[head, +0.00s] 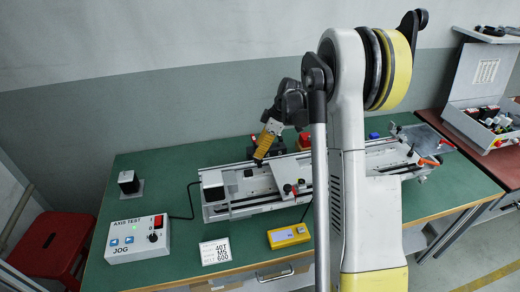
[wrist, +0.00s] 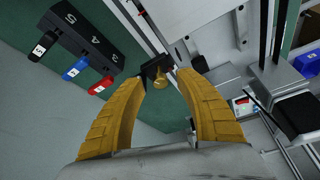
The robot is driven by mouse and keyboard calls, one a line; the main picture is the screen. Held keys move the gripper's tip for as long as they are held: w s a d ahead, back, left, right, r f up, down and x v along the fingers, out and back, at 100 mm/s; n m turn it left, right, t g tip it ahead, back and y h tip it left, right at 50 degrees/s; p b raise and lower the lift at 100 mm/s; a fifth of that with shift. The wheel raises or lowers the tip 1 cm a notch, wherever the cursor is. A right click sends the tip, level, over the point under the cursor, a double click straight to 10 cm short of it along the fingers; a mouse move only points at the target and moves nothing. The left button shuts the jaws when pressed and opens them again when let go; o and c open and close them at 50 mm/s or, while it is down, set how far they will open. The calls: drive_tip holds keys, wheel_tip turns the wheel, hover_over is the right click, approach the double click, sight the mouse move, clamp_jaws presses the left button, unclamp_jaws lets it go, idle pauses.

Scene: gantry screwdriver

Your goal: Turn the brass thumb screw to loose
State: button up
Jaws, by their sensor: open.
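The brass thumb screw (wrist: 157,79) shows in the wrist view as a small gold knob beside a black block (wrist: 152,66). My gripper (wrist: 168,72) has two yellow ribbed fingers that are apart, with their tips on either side of the knob. I cannot tell whether the fingers touch it. In the head view my gripper (head: 259,157) points down over the grey linear axis unit (head: 240,208). The screw is too small or hidden to make out there.
On the green table (head: 165,170) are a white axis-test control box (head: 138,238), a yellow meter (head: 289,236) and a label card (head: 215,251). A black block with numbered coloured parts (wrist: 85,40) shows in the wrist view. An open case (head: 485,95) stands at right.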

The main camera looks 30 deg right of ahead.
drive_tip(key=v, duration=1.1)
drive_tip(key=shift+d+r, duration=0.15)
drive_tip(key=shift+r, duration=0.2)
drive_tip(key=shift+s, duration=0.15)
